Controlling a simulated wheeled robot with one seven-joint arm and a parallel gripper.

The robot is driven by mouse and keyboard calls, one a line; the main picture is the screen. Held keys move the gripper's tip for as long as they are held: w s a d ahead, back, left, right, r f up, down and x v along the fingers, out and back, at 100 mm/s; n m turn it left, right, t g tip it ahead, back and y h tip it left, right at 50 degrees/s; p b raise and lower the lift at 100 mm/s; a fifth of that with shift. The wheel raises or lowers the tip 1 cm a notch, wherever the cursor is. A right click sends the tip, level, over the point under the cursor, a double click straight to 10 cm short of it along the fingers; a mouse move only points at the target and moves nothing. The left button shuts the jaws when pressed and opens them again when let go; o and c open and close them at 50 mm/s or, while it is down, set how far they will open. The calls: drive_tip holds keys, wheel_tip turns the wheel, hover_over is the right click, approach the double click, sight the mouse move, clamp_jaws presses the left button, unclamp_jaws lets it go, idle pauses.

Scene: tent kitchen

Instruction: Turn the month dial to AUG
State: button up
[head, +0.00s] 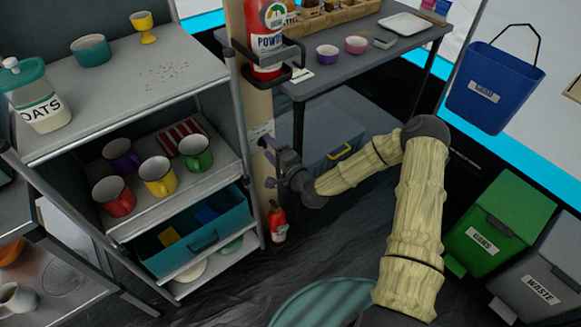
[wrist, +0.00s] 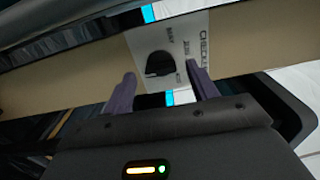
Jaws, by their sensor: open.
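The month dial is a dark round knob (wrist: 160,64) on a white plate (wrist: 199,28) fixed to a tan post. The plate carries a heading that seems to read CHECKED and small labels around the knob, too small to read for sure. My gripper (wrist: 160,70) is open, with one purple finger on each side of the knob in the wrist view; I cannot tell whether either touches it. In the head view my gripper (head: 267,162) is beside the post, and a bit of the plate (head: 260,131) shows above it. The knob is hidden there.
A red extinguisher (head: 267,45) hangs in a dark bracket on the post above my gripper, and a small red one (head: 277,222) is below. A shelf unit (head: 181,80) with mugs stands left. A grey table (head: 335,70) and blue-grey chest (head: 330,125) are behind.

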drive_tip(key=p+v, duration=0.2)
drive_tip(key=v, duration=1.4)
drive_tip(key=shift+d, duration=0.15)
drive_tip(key=shift+s, duration=0.1)
